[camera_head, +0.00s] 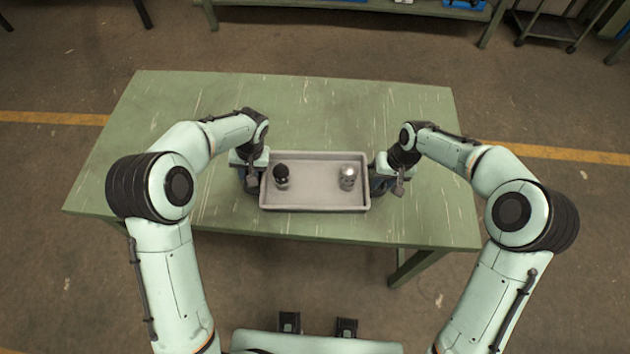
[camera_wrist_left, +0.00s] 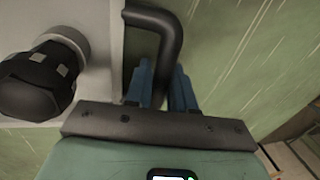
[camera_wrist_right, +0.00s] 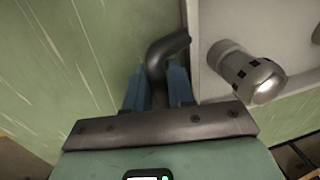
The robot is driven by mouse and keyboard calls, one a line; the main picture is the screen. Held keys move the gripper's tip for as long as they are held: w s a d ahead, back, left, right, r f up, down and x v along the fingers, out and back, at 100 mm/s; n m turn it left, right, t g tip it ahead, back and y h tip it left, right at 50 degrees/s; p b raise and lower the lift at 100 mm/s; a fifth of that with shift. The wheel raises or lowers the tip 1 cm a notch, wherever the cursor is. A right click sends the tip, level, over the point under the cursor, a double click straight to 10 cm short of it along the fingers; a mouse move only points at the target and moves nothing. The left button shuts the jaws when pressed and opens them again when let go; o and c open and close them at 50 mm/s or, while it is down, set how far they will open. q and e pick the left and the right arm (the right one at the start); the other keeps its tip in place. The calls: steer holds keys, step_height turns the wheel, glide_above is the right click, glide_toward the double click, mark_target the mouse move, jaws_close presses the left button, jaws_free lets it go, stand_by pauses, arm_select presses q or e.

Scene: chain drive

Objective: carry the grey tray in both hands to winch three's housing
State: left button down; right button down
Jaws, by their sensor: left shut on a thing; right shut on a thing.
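The grey tray (camera_head: 315,201) is at the front middle of the green table, its long side running left to right. It holds a black-topped part (camera_head: 281,177) on the left and a silver part (camera_head: 347,177) on the right. My left gripper (camera_wrist_left: 160,85) is shut on the dark handle (camera_wrist_left: 160,22) at the tray's left end. My right gripper (camera_wrist_right: 158,85) is shut on the dark handle (camera_wrist_right: 168,46) at its right end. I cannot tell whether the tray rests on the table or is just above it. Winch three's housing is not recognisable in view.
The green table (camera_head: 210,95) is bare around the tray, with free room behind it and at both sides. Another green bench (camera_head: 390,8) with blue items stands at the far back, and a dark trolley (camera_head: 547,28) at the back right. Yellow lines (camera_head: 50,118) mark the floor.

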arm_select(q)
steer(key=shift+w+a+r, duration=0.1)
steer(key=shift+r, duration=0.1)
arm_select(e)
steer(key=shift+w+r, duration=0.1)
steer(key=shift+r, duration=0.1)
stand_by(0.3)
